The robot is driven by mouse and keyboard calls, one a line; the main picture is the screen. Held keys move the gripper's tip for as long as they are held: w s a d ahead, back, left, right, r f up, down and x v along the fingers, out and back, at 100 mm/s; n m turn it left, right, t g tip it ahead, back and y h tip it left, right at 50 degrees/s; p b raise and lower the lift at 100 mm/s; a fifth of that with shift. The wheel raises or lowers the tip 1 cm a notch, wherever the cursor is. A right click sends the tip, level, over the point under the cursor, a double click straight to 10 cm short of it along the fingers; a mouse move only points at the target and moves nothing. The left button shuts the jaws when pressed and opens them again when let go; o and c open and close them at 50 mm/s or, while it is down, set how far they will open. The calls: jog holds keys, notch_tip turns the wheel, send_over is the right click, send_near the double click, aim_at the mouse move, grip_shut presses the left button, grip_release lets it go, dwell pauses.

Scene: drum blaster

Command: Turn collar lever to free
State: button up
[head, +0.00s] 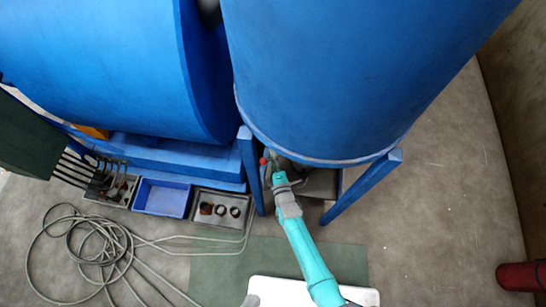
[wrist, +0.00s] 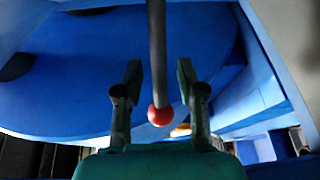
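The collar lever shows in the wrist view as a dark rod (wrist: 157,50) hanging from the top of the picture, with a red ball knob (wrist: 160,115) at its lower end. In the head view the red knob (head: 263,160) is a small dot beside the blue support leg, under the large drum. My gripper (wrist: 160,80) is open, with one finger on each side of the rod and a gap on both sides. In the head view my gripper (head: 272,160) is at the knob, partly hidden under the drum. The collar itself is hidden.
Large blue drums (head: 340,70) hang close above my arm. Blue legs (head: 250,165) stand beside the gripper. Bins (head: 162,198) with parts lie left, and a coiled hose (head: 90,245) is on the floor. A red cylinder (head: 520,276) lies far right.

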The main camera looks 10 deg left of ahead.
grip_shut()
jog(key=shift+s+d, duration=0.15)
jog(key=s+d+n+g+y, duration=0.6)
jog(key=n+y, duration=0.1)
jog(key=y, duration=0.1)
jog(key=shift+d+n+g, duration=0.3)
jog(key=shift+g, duration=0.1)
dwell(0.9)
jog(key=shift+s+f, duration=0.1)
jog(key=shift+s, duration=0.05)
